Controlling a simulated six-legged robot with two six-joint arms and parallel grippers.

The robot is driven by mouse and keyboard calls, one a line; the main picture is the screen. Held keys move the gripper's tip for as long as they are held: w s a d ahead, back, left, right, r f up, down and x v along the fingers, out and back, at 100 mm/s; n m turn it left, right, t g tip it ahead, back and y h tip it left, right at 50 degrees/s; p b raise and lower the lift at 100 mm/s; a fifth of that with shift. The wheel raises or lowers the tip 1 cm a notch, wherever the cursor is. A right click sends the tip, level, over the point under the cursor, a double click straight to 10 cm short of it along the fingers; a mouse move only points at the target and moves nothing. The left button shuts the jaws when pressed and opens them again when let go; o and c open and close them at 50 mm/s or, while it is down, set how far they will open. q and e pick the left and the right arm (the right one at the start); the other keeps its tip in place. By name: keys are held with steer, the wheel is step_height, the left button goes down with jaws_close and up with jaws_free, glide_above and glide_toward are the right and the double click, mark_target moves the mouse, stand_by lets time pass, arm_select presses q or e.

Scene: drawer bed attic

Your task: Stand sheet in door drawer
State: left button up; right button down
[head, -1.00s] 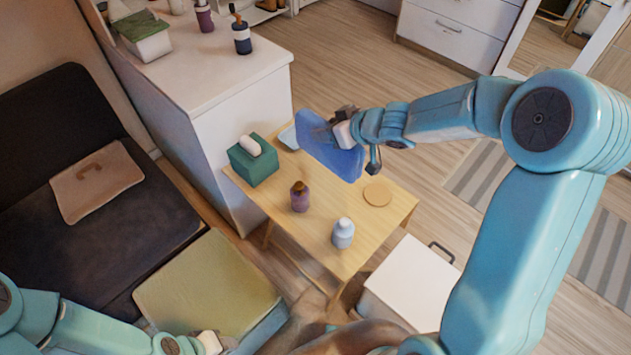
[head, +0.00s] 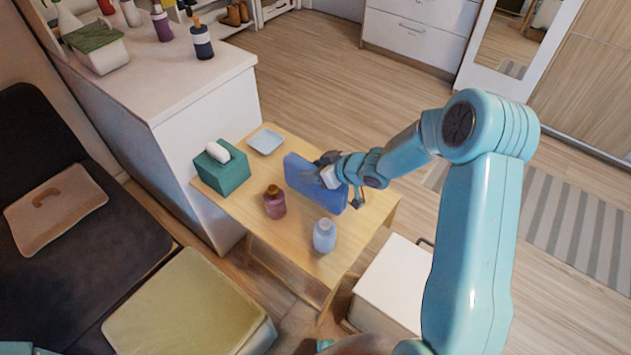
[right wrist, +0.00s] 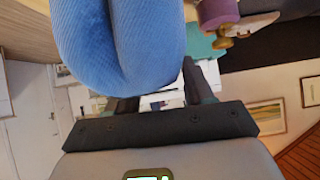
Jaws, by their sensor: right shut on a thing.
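The blue folded sheet (head: 304,181) is over the wooden table, tilted on its long edge. I cannot tell whether its lower edge touches the tabletop. My right gripper (head: 328,172) is shut on the sheet's upper right part. In the right wrist view the ribbed blue sheet (right wrist: 120,40) fills the upper left, and the right gripper (right wrist: 158,95) shows below it. A white drawer unit (head: 418,38) with its visible drawers shut stands at the back, beside a mirror door. I cannot tell whether this is the door drawer. My left gripper is out of view.
The wooden table (head: 310,265) also holds a purple bottle (head: 275,203), a pale blue bottle (head: 324,236), a green tissue box (head: 222,170) and a light blue dish (head: 266,141). A white box (head: 392,285) stands on the floor at right. The floor behind the table is clear.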

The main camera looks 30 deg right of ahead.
steer(key=shift+f, duration=1.45)
steer(key=shift+f, duration=0.1)
steer(key=shift+f+b, duration=0.15)
steer(key=shift+b, duration=0.2)
steer(key=shift+c, duration=2.2)
jaws_free()
